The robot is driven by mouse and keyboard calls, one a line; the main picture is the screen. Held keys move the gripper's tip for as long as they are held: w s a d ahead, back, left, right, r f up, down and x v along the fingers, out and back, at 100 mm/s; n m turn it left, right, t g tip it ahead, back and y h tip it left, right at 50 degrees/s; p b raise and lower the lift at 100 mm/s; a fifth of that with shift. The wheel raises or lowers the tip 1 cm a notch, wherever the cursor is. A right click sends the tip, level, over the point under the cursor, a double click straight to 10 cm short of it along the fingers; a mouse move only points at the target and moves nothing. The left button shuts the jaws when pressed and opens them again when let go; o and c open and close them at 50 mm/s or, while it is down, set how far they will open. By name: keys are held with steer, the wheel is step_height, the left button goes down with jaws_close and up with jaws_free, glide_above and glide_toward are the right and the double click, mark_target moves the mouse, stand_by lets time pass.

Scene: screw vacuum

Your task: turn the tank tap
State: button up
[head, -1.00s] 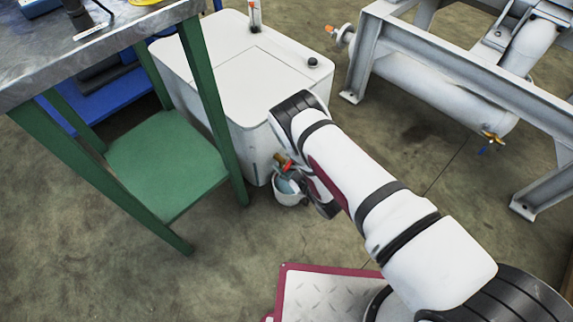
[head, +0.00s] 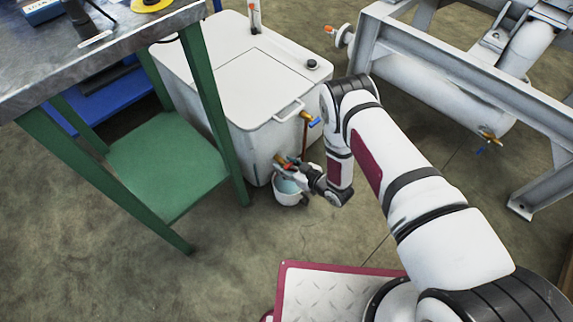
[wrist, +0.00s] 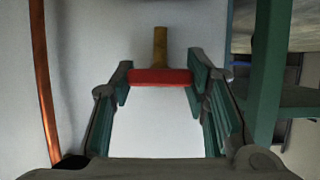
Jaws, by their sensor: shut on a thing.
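The tank (head: 205,85) is a white box with a lid, standing on the floor. Its tap (head: 280,160) sticks out low on the front side, with an orange-brown stem and a red handle. In the wrist view the red handle (wrist: 160,77) lies crosswise between the fingers, with the brass-coloured stem (wrist: 160,46) behind it. My gripper (head: 291,165) is at the tap and is shut on the red handle. In the wrist view the fingertips of my gripper (wrist: 160,73) touch both ends of the handle. In the head view the handle is partly hidden by the fingers.
A small white bucket (head: 291,199) with light blue contents stands under the tap. An orange-brown pipe (head: 305,138) with a blue-handled valve runs down the tank's side. A green-legged table (head: 200,95) is close on the left. A grey metal frame (head: 430,45) stands at the right.

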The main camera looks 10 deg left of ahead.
stand_by(0.5)
steer(key=o, duration=1.2)
steer(key=v, duration=1.2)
steer(key=shift+r, duration=0.1)
steer(key=shift+w, duration=0.1)
